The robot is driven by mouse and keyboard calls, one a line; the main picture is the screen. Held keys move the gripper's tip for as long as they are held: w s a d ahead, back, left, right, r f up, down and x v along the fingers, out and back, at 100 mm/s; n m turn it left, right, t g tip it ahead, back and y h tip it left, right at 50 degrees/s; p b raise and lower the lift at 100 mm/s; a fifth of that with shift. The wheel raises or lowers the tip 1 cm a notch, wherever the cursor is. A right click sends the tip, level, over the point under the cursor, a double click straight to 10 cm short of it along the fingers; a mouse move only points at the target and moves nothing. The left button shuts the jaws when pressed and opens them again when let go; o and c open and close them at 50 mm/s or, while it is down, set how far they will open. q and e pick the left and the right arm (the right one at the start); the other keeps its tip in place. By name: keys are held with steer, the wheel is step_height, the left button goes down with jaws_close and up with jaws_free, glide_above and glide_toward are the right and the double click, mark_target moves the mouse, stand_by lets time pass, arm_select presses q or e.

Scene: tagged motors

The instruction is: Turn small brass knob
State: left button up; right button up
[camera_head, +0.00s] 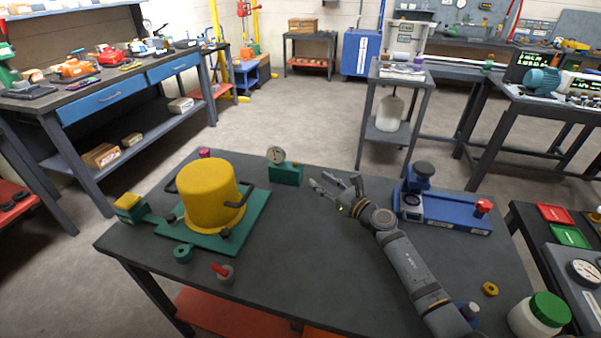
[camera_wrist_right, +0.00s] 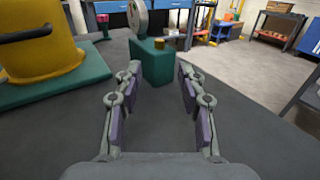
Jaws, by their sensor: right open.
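A small brass knob (camera_wrist_right: 159,43) sits on top of a green block (camera_wrist_right: 158,64) that also carries a round dial gauge (camera_wrist_right: 138,15). In the head view the green block (camera_head: 285,175) stands near the back middle of the dark table, with the gauge (camera_head: 276,155) at its left; the knob is small there. My right gripper (camera_head: 330,187) is open and empty, just in front and to the right of the block. In the wrist view its fingers (camera_wrist_right: 160,86) point toward the block, apart from it. My left gripper is not in view.
A yellow cylinder with dark handles (camera_head: 211,195) stands on a green base left of the gripper. A blue fixture (camera_head: 447,212) is at the right. A brass ring (camera_head: 490,289) and a green-lidded jar (camera_head: 540,315) are near the front right. The table's front middle is clear.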

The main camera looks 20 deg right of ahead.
mark_target(298, 164)
steer(key=x, duration=0.3)
steer(key=shift+r, duration=0.3)
steer(key=x, duration=0.7)
steer(key=shift+w+a+f, duration=0.1)
steer(key=shift+w+f, duration=0.1)
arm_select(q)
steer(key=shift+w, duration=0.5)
arm_select(e)
steer(key=shift+c, duration=0.3)
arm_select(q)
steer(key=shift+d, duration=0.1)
arm_select(e)
jaws_close()
